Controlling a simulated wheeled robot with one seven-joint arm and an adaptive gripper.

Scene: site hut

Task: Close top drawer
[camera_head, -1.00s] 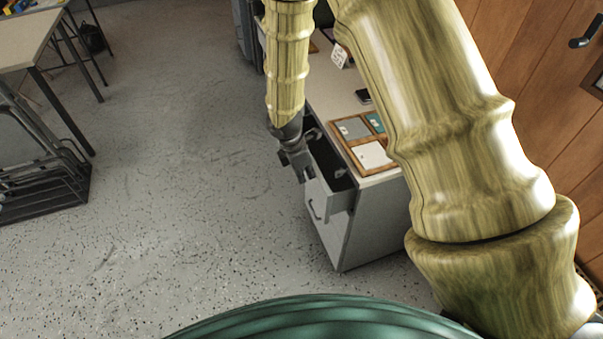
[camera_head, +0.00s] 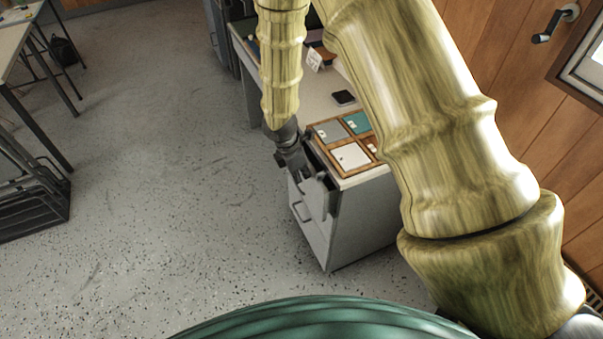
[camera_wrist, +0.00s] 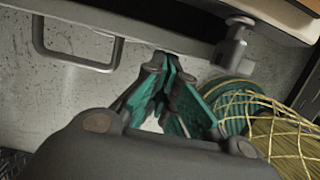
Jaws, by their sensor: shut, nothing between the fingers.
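A bar handle (camera_wrist: 75,55) shows left of the fingers. A dark gap lies beyond the edge.
On the desktop (camera_head: 312,98) are a wooden organiser (camera_head: 327,170) and a black phone (camera_head: 343,98). Open speckled floor lies left of the desk. A dark metal rack (camera_head: 35,200) and a table stand at far left. A wood-panelled wall is at right.

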